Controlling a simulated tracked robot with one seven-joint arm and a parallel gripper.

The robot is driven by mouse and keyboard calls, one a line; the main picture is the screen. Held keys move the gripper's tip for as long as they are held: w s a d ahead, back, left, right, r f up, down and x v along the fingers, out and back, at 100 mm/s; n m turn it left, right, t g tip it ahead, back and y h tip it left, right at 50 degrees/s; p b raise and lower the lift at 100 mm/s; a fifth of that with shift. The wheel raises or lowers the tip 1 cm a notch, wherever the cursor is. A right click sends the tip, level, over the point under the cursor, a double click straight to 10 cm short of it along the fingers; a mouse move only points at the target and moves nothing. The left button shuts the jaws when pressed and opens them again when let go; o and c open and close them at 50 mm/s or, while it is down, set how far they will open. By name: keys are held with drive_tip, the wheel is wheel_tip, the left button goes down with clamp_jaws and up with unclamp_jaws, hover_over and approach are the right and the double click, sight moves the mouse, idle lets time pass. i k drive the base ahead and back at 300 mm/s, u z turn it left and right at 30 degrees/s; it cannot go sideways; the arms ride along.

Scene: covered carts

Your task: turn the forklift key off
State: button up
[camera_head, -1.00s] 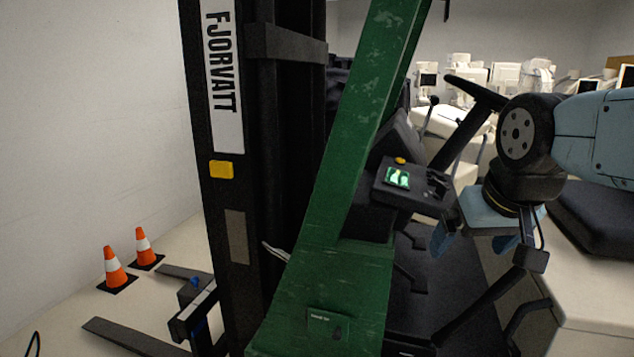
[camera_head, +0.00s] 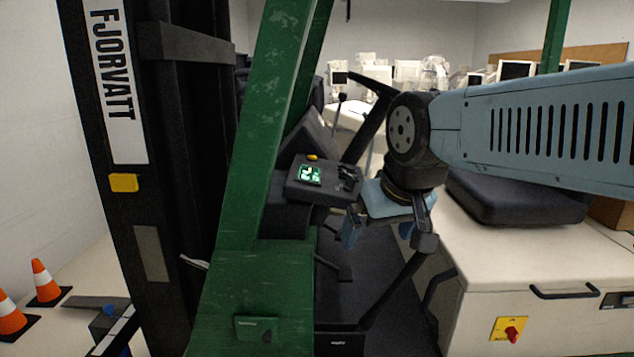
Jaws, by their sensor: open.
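My gripper (camera_head: 378,231) is open and empty, fingers pointing down, just right of and slightly below the panel. It appears apart from the panel, though its depth is hard to judge.
A green post (camera_head: 262,130) and black mast (camera_head: 165,200) stand left of the dash. A black seat (camera_head: 515,195) and a red switch on a yellow plate (camera_head: 510,329) are at right. Cones (camera_head: 42,280) stand lower left.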

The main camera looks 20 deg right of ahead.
sight(350, 184)
drive_tip(key=z, duration=1.05)
drive_tip(key=k, duration=1)
drive_tip(key=u, duration=1)
drive_tip(key=i, duration=1)
